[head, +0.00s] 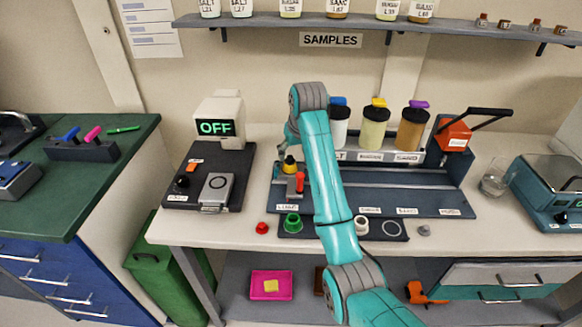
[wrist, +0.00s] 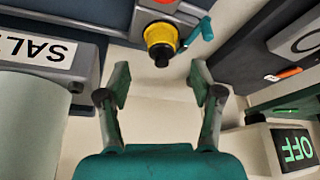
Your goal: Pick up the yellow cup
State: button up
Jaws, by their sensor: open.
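A small yellow, cup-like piece with a black middle (wrist: 161,37) is at the top centre of the wrist view, beyond my fingertips. In the head view a yellow piece with a black top (head: 290,166) stands at the left end of the dark rack; it looks like the same thing. I cannot tell whether it is a loose cup or part of a fitting. My gripper (wrist: 160,85) is open and empty, its two fingers apart and not touching the yellow piece. In the head view my arm mostly hides the gripper.
A grey box reading OFF (head: 219,118) and a dark panel (head: 225,155) stand to the left. Jars with coloured lids (head: 374,128) stand behind the rack (head: 400,190). A red cup (head: 262,228) and a green cup (head: 292,223) are at the bench front.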

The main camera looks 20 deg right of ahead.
aim_at(291, 159)
jog(key=shift+w+x, duration=0.15)
jog(key=shift+x, duration=1.4)
jog(key=shift+w+x, duration=0.1)
jog(key=shift+x, duration=1.5)
jog(key=shift+r, duration=0.1)
grip_shut()
